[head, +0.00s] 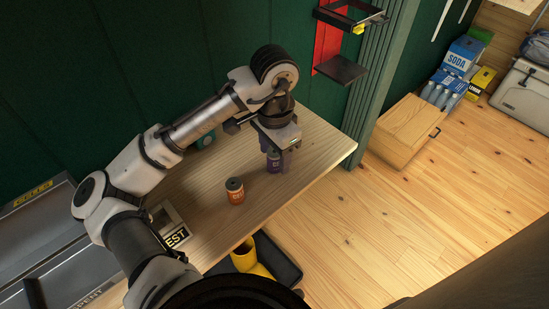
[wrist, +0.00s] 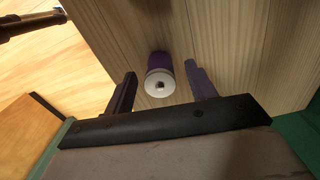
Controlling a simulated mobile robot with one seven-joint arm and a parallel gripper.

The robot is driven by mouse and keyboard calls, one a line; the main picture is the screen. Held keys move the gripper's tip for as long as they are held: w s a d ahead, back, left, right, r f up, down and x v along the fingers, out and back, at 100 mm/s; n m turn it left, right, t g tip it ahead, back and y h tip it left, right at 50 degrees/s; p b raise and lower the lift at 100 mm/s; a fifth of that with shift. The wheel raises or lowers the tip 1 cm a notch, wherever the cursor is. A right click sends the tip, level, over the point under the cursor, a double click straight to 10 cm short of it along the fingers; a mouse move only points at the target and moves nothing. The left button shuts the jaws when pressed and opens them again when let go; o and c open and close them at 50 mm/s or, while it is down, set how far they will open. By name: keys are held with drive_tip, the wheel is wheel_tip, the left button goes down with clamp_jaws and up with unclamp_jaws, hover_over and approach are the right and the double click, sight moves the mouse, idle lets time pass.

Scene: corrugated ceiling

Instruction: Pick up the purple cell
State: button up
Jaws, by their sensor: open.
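The purple cell (head: 274,162) stands on the wooden table (head: 320,142), below my gripper (head: 280,150) in the head view. My gripper (wrist: 158,80) is open in the wrist view, with one dark finger on each side of the cell and a gap visible on both sides. The cell's upper part is partly hidden by the gripper in the head view. I cannot tell how far down the fingers reach along it.
An orange cell (head: 236,191) stands on the table to the left of the purple one. A box marked "EST" (head: 172,232) sits farther left. A green wall (head: 150,60) runs behind the table. Yellow objects (head: 247,257) lie in a dark tray below the table's front edge.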

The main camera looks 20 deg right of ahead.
drive_tip(key=c, duration=1.1)
